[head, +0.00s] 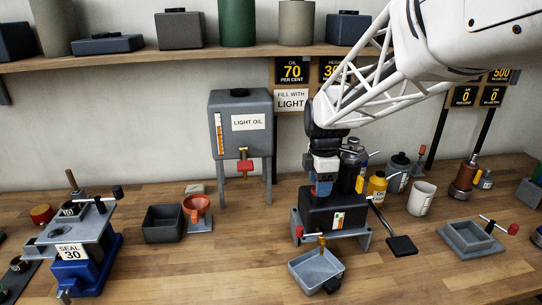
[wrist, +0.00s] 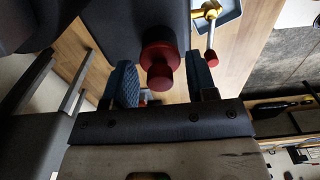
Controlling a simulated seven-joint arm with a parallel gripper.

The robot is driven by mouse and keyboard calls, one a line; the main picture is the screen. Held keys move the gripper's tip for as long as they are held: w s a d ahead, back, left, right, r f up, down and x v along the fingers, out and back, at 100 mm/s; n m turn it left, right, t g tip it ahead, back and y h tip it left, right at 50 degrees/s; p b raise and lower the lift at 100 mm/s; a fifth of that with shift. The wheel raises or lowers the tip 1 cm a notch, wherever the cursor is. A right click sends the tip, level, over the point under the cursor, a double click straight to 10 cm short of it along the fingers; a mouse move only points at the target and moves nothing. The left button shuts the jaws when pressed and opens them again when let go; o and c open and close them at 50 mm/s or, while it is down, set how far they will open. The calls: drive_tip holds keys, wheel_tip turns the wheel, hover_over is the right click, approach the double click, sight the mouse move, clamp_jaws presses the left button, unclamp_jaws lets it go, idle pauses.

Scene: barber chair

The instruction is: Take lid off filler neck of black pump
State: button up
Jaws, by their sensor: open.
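The black pump (head: 318,214) stands upright on the wooden bench in the middle of the head view, with a small label on its front. Its dark body also fills the top of the wrist view (wrist: 125,25). The red lid (wrist: 157,58), round with a smaller knob, shows on the pump in the wrist view. My gripper (head: 321,188) is right above the pump in the head view and hides the lid there. In the wrist view my open gripper (wrist: 163,85) has one blue finger pad on each side of the lid's knob, with gaps visible. The filler neck is hidden under the lid.
A grey square tray (head: 316,270) sits in front of the pump, below its brass tap with a red handle (head: 300,232). A black pump lever (head: 400,245) sticks out at the right. Bottles and a white mug (head: 421,199) stand close behind right. The light oil tank (head: 241,122) stands behind left.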

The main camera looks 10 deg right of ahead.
clamp_jaws()
drive_tip(key=shift+r, duration=0.15)
idle(0.4)
drive_tip(key=shift+r, duration=1.5)
drive_tip(key=shift+s+r, duration=0.15)
drive_tip(key=shift+s, duration=0.1)
drive_tip(key=s+a+r, duration=0.1)
drive_tip(key=s, duration=1.4)
drive_tip(key=shift+s+r, duration=0.2)
